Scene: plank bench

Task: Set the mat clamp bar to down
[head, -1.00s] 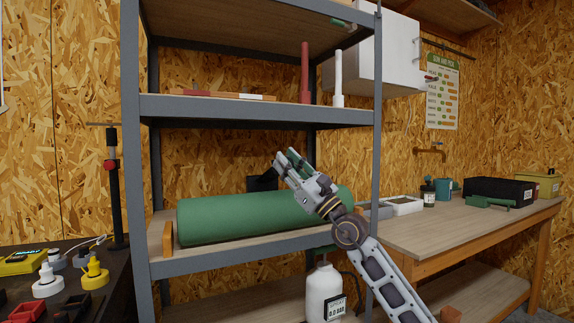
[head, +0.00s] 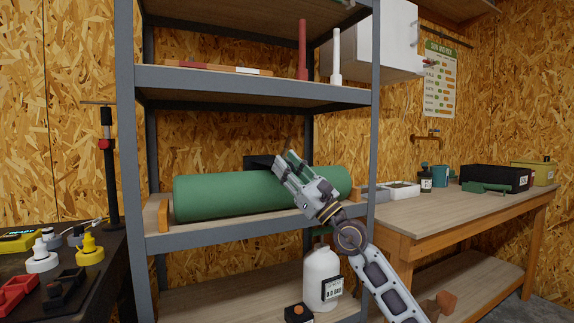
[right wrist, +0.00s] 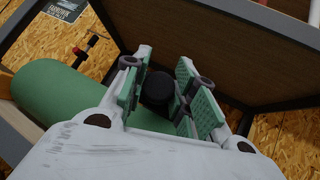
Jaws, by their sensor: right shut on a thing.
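A rolled green mat (head: 225,193) lies along the middle shelf, and also shows at the left in the right wrist view (right wrist: 55,95). A black part (head: 256,162), likely the mat clamp bar, stands behind and above the roll. My right gripper (head: 284,160) reaches over the roll from the right, its fingers beside this black part. In the right wrist view, its green pads are on either side of a black rounded end (right wrist: 157,88), and it is shut on it. The rest of the bar is hidden by the fingers and roll. My left gripper is not in view.
The upper shelf (head: 240,84) passes above the gripper, and a grey post (head: 374,130) stands to the right of the roll. A wooden end block (head: 163,215) is at the roll's left end. A white bottle (head: 320,275) stands below the shelf.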

